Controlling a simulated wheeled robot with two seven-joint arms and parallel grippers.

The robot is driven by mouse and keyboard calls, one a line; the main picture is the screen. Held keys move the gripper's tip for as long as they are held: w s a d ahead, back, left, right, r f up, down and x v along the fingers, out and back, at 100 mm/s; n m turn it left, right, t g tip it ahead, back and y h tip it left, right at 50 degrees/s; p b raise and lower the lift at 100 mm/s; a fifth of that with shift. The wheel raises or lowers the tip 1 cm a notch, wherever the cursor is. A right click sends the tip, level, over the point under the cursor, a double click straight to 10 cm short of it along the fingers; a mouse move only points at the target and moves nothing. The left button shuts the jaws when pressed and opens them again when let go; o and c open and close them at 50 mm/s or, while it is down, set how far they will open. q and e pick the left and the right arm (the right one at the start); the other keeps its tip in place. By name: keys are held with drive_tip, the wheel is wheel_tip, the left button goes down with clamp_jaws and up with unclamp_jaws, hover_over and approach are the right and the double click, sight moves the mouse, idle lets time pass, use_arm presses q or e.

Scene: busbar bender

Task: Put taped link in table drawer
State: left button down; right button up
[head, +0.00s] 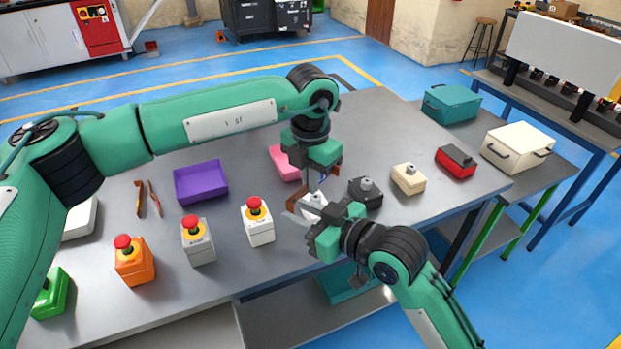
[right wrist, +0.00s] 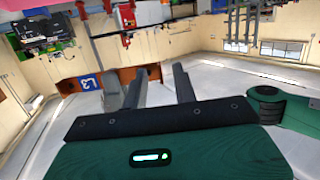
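Two slim copper-coloured links (head: 148,199) lie on the grey table at the left, beside the purple tray. Another copper-coloured piece (head: 294,203) shows by the grippers; whether it is a link is unclear. In the right wrist view, a copper-brown bar with a blue mark (right wrist: 90,83) lies behind the fingers. My left gripper (head: 310,186) points down over the middle of the table; its fingertips are mostly hidden. My right gripper (head: 300,207) is just below it in the picture; in its wrist view, its fingers (right wrist: 160,80) stand apart.
Red-topped button boxes (head: 257,222) line the front of the table (head: 360,115). A purple tray (head: 201,183) and pink tray (head: 284,163) lie behind. Black (head: 365,193), cream (head: 408,179) and red (head: 455,162) boxes stand right. A grey panel (head: 195,330) shows below the front edge.

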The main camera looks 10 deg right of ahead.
drive_tip(key=s+d+f+m+t+h, duration=0.45)
drive_tip(key=d+f+m+h, duration=0.45)
drive_tip(key=d+f, duration=0.4)
wheel_tip(320, 180, down, 20)
drive_tip(key=a+n+g, duration=0.2)
drive_tip(key=g, duration=0.3)
drive_tip(key=s+f+g, duration=0.2)
drive_tip(key=s+f, duration=0.2)
drive_tip(key=f, duration=0.7)
drive_tip(key=s+f+g, duration=0.2)
drive_tip(key=s+f, duration=0.3)
drive_tip(key=f, duration=0.5)
drive_tip(key=s+d+f+g, duration=0.3)
drive_tip(key=s+f, duration=0.7)
drive_tip(key=s, duration=0.4)
drive_tip(key=s+d+f+n+g+h, duration=0.1)
drive_tip(key=s+d+f+g, duration=0.2)
drive_tip(key=s+f, duration=0.8)
drive_tip(key=s+d, duration=0.2)
drive_tip(key=s, duration=0.2)
drive_tip(key=shift+d+f, duration=0.2)
drive_tip(key=shift+d, duration=0.1)
